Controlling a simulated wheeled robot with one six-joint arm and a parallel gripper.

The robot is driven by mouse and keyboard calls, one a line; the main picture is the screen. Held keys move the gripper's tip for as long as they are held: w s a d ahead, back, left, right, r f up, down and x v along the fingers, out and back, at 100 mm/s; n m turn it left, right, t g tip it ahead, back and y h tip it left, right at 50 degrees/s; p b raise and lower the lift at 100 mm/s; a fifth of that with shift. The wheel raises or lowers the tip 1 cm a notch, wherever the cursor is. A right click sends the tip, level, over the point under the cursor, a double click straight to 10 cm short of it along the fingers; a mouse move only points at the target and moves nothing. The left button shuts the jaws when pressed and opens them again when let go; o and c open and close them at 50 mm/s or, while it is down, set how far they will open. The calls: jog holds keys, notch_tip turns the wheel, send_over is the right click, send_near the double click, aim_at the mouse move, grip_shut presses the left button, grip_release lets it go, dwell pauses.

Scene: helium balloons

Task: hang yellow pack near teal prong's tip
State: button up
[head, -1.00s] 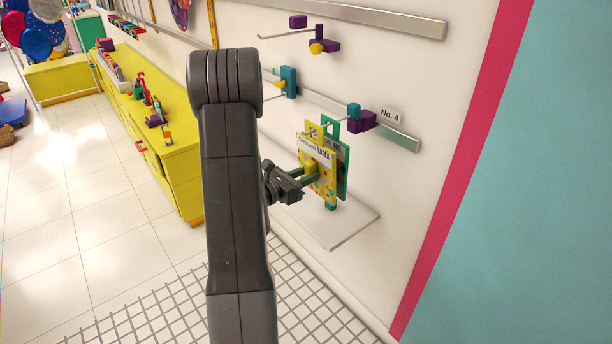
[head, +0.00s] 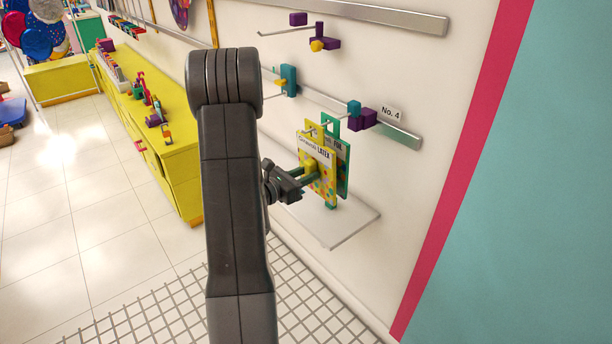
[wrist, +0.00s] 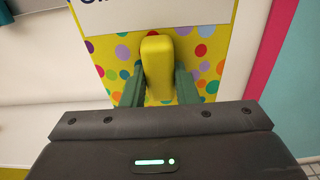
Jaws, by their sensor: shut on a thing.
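The yellow pack (head: 318,184) has coloured dots and a white label, and hangs upright in front of the wall. It also fills the middle of the wrist view (wrist: 215,55). My gripper (head: 311,177) is shut on the yellow tab on the pack's face, with a green finger on each side of it in the wrist view (wrist: 158,88). The teal prong (head: 354,108) has a teal block on the wall rail, and its thin rod reaches left towards the tops of the packs. A green pack (head: 344,175) is right behind the yellow one. I cannot tell whether the yellow pack's top touches the rod.
A purple block (head: 363,120) and a "No. 4" tag (head: 390,114) are beside the teal block. A white shelf (head: 345,228) lies below the packs. Another teal fixture (head: 289,80) and a purple one (head: 320,38) are higher up. A yellow cabinet (head: 185,130) stands left.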

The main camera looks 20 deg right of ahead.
jog(key=shift+f, duration=0.1)
jog(key=o, duration=1.1)
jog(key=shift+b+v, duration=0.55)
jog(key=shift+v, duration=3.5)
jog(key=shift+d, duration=0.15)
jog(key=shift+p+x, duration=0.5)
jog(key=shift+x, duration=3)
